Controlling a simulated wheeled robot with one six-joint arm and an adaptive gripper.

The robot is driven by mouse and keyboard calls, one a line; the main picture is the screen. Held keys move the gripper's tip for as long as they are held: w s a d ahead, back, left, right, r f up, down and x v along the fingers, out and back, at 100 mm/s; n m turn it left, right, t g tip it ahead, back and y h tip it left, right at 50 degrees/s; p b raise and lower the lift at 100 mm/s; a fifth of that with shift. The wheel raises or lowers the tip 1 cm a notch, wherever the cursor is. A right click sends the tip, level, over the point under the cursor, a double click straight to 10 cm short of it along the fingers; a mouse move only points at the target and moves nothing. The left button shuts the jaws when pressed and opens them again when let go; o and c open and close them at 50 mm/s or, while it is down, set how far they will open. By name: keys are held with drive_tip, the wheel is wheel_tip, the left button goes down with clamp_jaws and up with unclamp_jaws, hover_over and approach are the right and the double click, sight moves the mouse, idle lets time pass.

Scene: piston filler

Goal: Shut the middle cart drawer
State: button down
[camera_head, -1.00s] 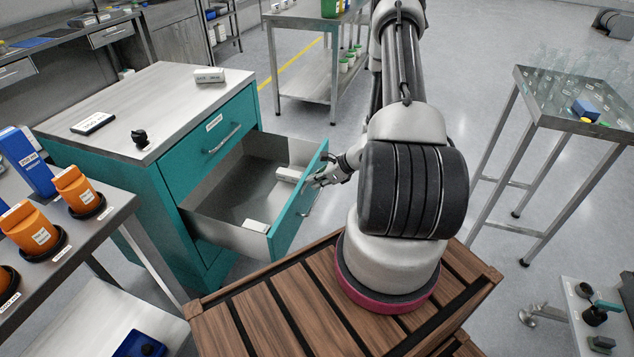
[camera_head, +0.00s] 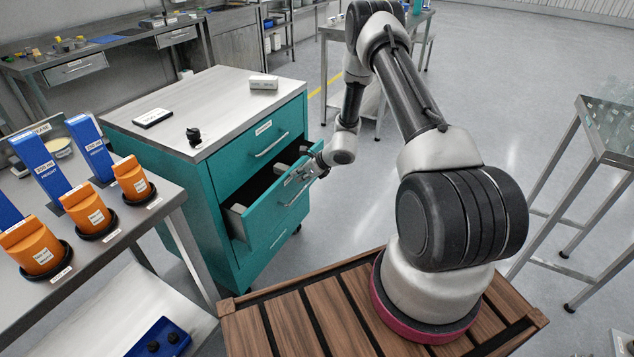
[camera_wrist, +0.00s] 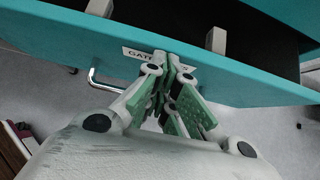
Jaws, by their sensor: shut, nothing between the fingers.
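The teal cart (camera_head: 195,190) stands left of my arm in the head view. Its middle drawer (camera_head: 270,212) is part open, with a dark gap above its front panel and pale blocks inside. The top drawer (camera_head: 258,150) is shut. My gripper (camera_head: 308,170) is shut and empty at the upper part of the middle drawer's front. In the wrist view, my gripper's fingertips (camera_wrist: 175,62) are at the label on the teal drawer front (camera_wrist: 230,82), seemingly touching it. The bar handle (camera_wrist: 100,82) of that drawer is beside the fingers and not gripped.
A steel bench (camera_head: 165,200) with orange containers (camera_head: 88,210) stands close on the cart's left. A small box (camera_head: 263,82) and a black knob (camera_head: 193,136) are on the cart top. Open floor lies right of the cart, before a steel table (camera_head: 610,150).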

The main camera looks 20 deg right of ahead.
drive_tip(key=shift+w+a, duration=0.9)
drive_tip(key=shift+w, duration=0.25)
drive_tip(key=shift+w+a, duration=0.85)
drive_tip(key=shift+w, duration=0.25)
